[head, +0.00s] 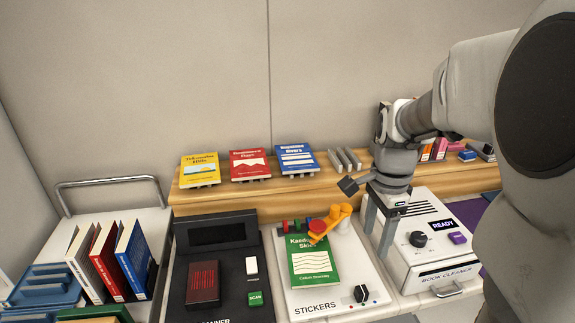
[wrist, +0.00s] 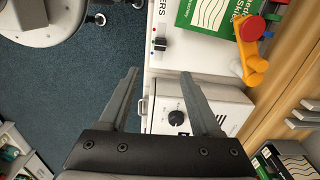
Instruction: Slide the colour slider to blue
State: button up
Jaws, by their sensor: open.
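The colour slider is a small black knob (head: 361,293) with a pale mark, at the front right of the white STICKERS station (head: 325,290). It also shows in the wrist view (wrist: 160,44), just beyond my fingertips, with small coloured dots along its track; I cannot tell surely which colour it stands at. My gripper (head: 381,232) is open and empty, fingers pointing down, above the gap between the STICKERS station and the book cleaner. In the wrist view my gripper (wrist: 160,75) has its fingers spread wide, apart from the knob.
A green book (head: 313,262) lies on the station under an orange arm (head: 330,223) with a red stamp head. The white book cleaner (head: 430,235) stands to the right, its dial near my fingers. A black scanner (head: 212,265) is left. Books line the wooden shelf (head: 225,201).

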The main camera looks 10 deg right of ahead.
aim_at(362, 290)
notch_tip(362, 290, down, 18)
jog(key=b, duration=0.3)
jog(key=shift+w+d+r, duration=0.1)
jog(key=shift+r, duration=0.05)
grip_shut()
dwell(0.4)
dwell(1.1)
